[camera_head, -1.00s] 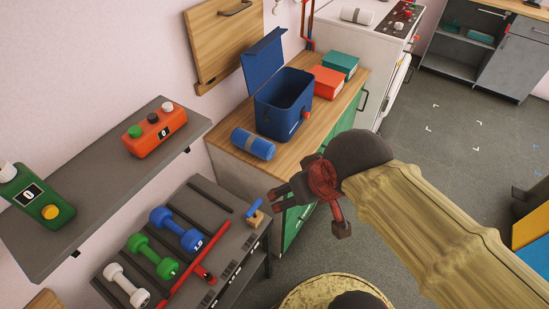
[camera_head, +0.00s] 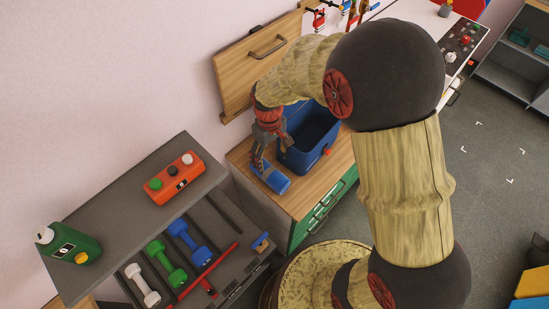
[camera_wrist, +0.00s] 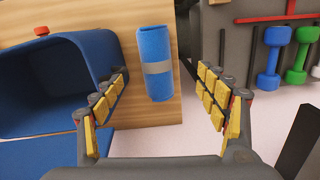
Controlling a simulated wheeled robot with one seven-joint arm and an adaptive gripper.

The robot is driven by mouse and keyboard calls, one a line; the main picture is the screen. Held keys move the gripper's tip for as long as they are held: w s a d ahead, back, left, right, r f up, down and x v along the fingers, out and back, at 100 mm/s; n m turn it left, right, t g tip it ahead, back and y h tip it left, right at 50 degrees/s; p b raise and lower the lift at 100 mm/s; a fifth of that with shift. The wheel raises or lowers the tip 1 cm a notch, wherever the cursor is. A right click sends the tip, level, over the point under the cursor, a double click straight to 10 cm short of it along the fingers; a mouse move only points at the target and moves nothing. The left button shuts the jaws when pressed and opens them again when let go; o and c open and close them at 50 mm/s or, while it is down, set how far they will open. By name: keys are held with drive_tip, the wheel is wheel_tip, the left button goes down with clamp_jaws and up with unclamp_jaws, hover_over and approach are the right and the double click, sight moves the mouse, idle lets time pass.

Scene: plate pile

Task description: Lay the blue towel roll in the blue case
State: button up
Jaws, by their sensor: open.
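The blue towel roll (camera_head: 272,179) with a grey band lies on the wooden counter, beside the blue case. In the wrist view the roll (camera_wrist: 154,50) lies between the two spread fingers, a little beyond their tips. The blue case (camera_head: 318,158) stands open on the counter, its inside empty where visible; it also shows in the wrist view (camera_wrist: 110,50), left of the roll. My gripper (camera_head: 266,162) is above the roll, open and holding nothing. My arm hides part of the case and its lid in the head view.
The wooden counter (camera_head: 303,199) has green drawers below. A rack with dumbbells (camera_head: 189,243) stands at the counter's left, and a grey shelf (camera_head: 130,195) with an orange box (camera_head: 175,178) is above it. A wooden board with a handle (camera_head: 262,60) is on the wall behind.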

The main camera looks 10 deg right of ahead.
sight(270, 170)
drive_tip(key=shift+n+t, duration=0.3)
drive_tip(key=shift+n, duration=0.2)
drive_tip(key=f, duration=0.5)
drive_tip(key=w+f, duration=0.1)
drive_tip(key=f, duration=0.3)
drive_tip(key=f+b, duration=0.1)
drive_tip(key=f, duration=0.4)
drive_tip(key=shift+w+a+f, duration=0.15)
drive_tip(key=shift+w+f, duration=0.2)
drive_tip(key=shift+c, duration=0.2)
drive_tip(key=shift+r, duration=0.1)
drive_tip(key=c, duration=1.5)
